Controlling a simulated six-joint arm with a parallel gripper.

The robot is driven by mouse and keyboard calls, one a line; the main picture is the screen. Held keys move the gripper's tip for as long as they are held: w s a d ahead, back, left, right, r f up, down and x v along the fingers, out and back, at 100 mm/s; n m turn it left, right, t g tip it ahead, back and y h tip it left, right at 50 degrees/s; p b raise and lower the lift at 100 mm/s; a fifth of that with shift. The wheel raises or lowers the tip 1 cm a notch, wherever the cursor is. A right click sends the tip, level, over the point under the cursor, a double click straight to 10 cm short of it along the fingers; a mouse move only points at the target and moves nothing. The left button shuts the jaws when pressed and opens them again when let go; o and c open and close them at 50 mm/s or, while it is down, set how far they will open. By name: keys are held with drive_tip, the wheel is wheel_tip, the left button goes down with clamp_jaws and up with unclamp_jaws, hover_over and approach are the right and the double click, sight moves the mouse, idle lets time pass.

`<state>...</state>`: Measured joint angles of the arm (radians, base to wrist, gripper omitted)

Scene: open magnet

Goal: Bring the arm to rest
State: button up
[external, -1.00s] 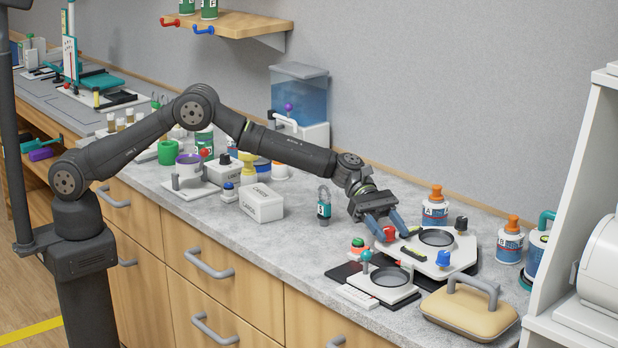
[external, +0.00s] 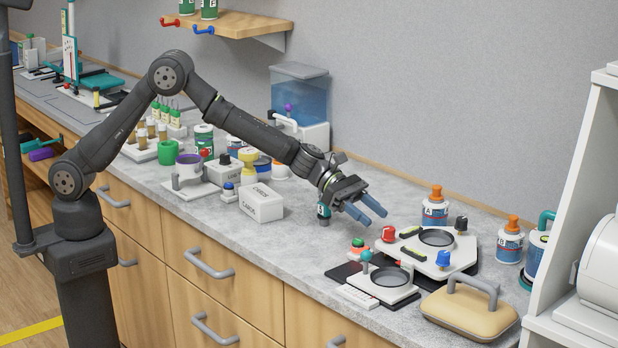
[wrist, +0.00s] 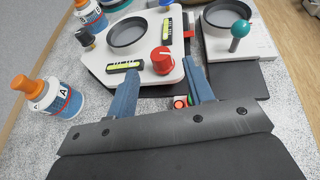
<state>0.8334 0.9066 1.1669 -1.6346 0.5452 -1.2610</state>
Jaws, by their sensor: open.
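My gripper (external: 366,214) is open and empty, held above the counter in front of the plate with the red knob. Its two blue fingers (wrist: 165,95) show apart in the wrist view with nothing between them but the view of the plate beyond. The white plate (external: 462,257) carries a round dark ring, a red knob (external: 388,234) and a blue knob (external: 443,258). The red knob also shows in the wrist view (wrist: 162,60), beyond the fingers.
A smaller white plate with a teal ball lever (external: 366,255) stands in front. Bottle A (external: 435,208) stands behind the plate, and another orange-capped bottle (external: 510,241) to the right. A tan handled block (external: 468,312) lies at the front. A white carton (external: 261,203) is left of my gripper.

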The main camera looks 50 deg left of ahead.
sight(386, 227)
drive_tip(key=w+r+v, duration=0.1)
drive_tip(key=v, duration=0.9)
drive_tip(key=shift+g, duration=0.3)
drive_tip(key=shift+s+d, duration=0.1)
drive_tip(key=shift+s, duration=0.1)
drive_tip(key=x, duration=1.5)
drive_tip(key=shift+f, duration=0.45)
